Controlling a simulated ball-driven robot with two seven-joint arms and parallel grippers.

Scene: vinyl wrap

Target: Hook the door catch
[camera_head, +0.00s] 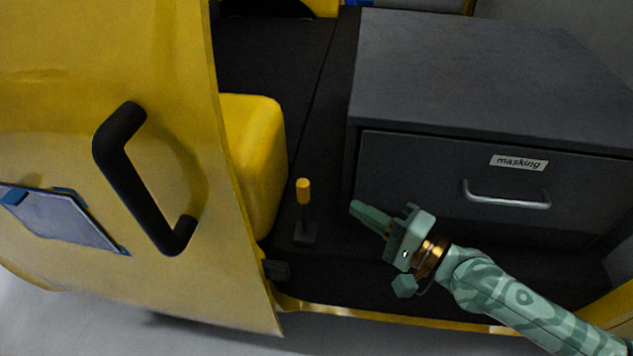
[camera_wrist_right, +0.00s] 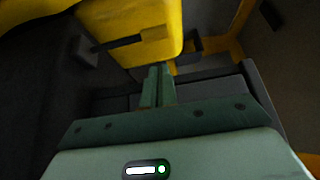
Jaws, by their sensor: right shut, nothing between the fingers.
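The door catch (camera_head: 304,212) is a short dark lever with a yellow tip, standing upright on a small dark base on the dark floor panel. In the right wrist view the catch (camera_wrist_right: 118,43) lies across the upper left, its yellow tip in front of a yellow block. The yellow door (camera_head: 60,105) fills the left of the head view, with a small dark bracket (camera_head: 277,270) by its lower edge. My right gripper (camera_head: 354,208) is shut and empty, to the right of the catch and apart from it. Its closed fingers (camera_wrist_right: 159,72) point towards the yellow block. My left gripper is not in view.
A grey drawer cabinet (camera_head: 480,60) labelled "masking" with a metal handle (camera_head: 506,197) stands behind my right gripper. The door carries a large black handle (camera_head: 118,130) and a blue-edged panel (camera_head: 65,218).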

